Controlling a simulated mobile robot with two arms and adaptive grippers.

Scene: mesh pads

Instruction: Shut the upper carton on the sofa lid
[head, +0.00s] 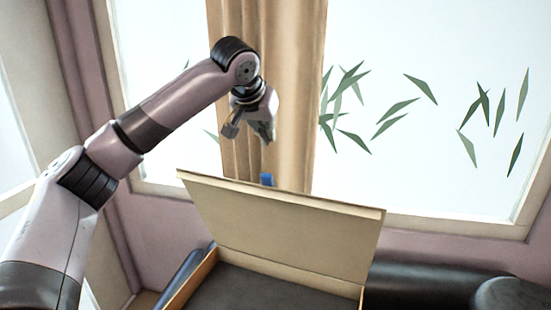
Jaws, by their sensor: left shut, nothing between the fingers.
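An open carton (181,297) with a dark inside stands at the bottom centre of the head view. Its beige lid (285,225) stands raised at the back, tilted steeply up. My left arm comes in from the left, and my left gripper (266,138) hangs above the lid's top edge, apart from it in the picture. The left gripper is shut with nothing in it. The lid hides what lies right behind it. My right gripper is not in view.
Dark rounded sofa parts (430,285) lie right of the carton. A small blue thing (267,180) shows just above the lid's edge. Behind are a tan curtain (300,90), a window with green leaves outside, and a pinkish wall.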

